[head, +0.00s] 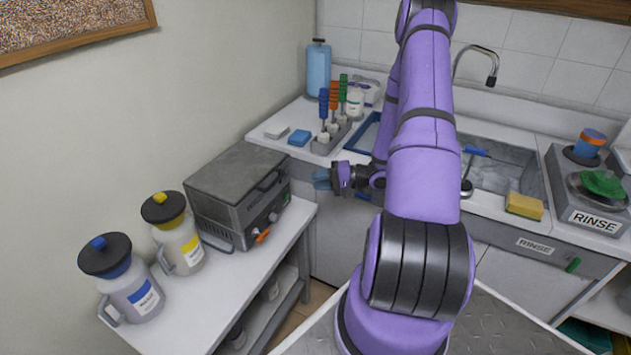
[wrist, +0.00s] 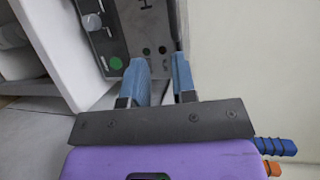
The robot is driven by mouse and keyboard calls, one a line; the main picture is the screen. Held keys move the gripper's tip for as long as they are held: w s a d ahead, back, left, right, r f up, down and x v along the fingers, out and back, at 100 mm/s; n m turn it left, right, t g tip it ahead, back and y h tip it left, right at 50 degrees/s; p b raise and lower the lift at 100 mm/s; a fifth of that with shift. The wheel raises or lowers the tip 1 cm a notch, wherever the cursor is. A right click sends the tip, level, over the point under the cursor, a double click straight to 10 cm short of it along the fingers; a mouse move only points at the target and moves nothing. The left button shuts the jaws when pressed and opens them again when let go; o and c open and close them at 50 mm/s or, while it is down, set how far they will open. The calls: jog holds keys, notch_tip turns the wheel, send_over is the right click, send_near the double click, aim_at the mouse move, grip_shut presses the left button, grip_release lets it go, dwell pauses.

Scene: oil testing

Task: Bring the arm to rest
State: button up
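My gripper (head: 322,180) is at the end of my purple arm, near the middle of the head view. It hangs in the air between the grey oven-like machine (head: 238,190) and the sink counter, apart from both as far as I can tell. In the wrist view my gripper (wrist: 162,68) shows two blue fingers with a gap between them and nothing held. The grey machine's front panel (wrist: 128,30), with a green button and a knob, lies beyond the fingertips there. My arm hides part of the counter and sink.
A rack (head: 332,140) holds tools with coloured handles. A yellow sponge (head: 524,206) lies by the sink (head: 508,170). A rinse unit (head: 594,190) is at right.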

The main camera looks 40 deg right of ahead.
dwell(0.4)
jog(key=s+a+r+n+g+h, duration=0.15)
jog(key=a+r+n+g, duration=0.35)
jog(key=a+r, duration=0.55)
jog(key=s+a+r+n+g, duration=0.25)
jog(key=a+r+g, duration=0.4)
jog(key=r, duration=0.65)
jog(key=s+a+r+n+t+h, duration=0.1)
jog(key=s+a+r+t+h, duration=0.1)
jog(key=s+r, duration=0.6)
jog(key=s+a+r+n+t+h, duration=0.2)
jog(key=s+a+r+t+h, duration=0.1)
jog(key=s+r+h, duration=0.4)
jog(key=shift+s+a+r, duration=0.45)
jog(key=shift+s+a, duration=0.3)
jog(key=shift+a, duration=0.05)
